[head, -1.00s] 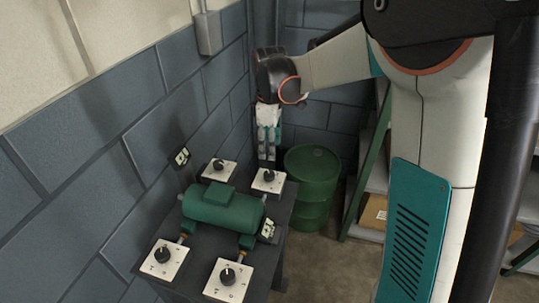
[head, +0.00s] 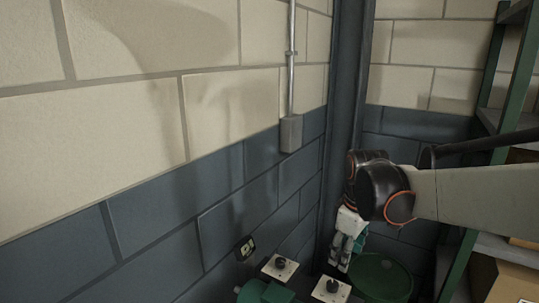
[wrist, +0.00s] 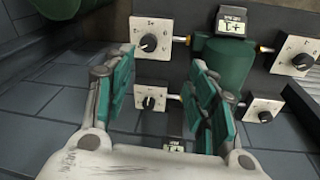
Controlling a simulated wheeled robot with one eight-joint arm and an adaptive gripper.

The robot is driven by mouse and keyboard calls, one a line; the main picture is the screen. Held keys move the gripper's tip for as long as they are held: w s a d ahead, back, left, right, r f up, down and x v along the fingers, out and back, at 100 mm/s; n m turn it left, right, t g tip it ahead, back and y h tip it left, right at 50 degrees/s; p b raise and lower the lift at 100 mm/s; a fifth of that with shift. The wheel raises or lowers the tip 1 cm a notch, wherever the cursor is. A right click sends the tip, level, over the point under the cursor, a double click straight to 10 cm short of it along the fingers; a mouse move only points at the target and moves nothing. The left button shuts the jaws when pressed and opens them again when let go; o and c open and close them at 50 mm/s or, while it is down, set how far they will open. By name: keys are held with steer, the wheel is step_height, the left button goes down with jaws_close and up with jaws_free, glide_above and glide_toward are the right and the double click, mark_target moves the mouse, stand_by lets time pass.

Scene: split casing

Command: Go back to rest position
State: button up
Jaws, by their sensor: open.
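My gripper (head: 346,250) hangs pointing down from my arm at the right of the head view. In the wrist view the gripper (wrist: 165,95) shows two teal-padded fingers spread apart with nothing between them. Beyond them is the green motor-like casing (wrist: 222,68) on a dark stand, with white dial plates around it. In the head view only the top of the green casing (head: 265,292) shows at the bottom edge, and the gripper is above and to the right of it, apart from it.
Two dial plates (head: 279,267) (head: 331,290) show low in the head view. A green drum (head: 380,278) stands behind the gripper. A shelf rack (head: 478,200) with boxes is at the right. A block wall (head: 160,120) with a conduit box (head: 291,133) runs along the left.

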steer(key=s+r+m+t, duration=0.1)
steer(key=s+m+t, duration=0.4)
steer(key=s, duration=1.4)
steer(key=m, duration=0.4)
steer(key=shift+r+t, duration=0.2)
steer(key=shift+t, duration=0.1)
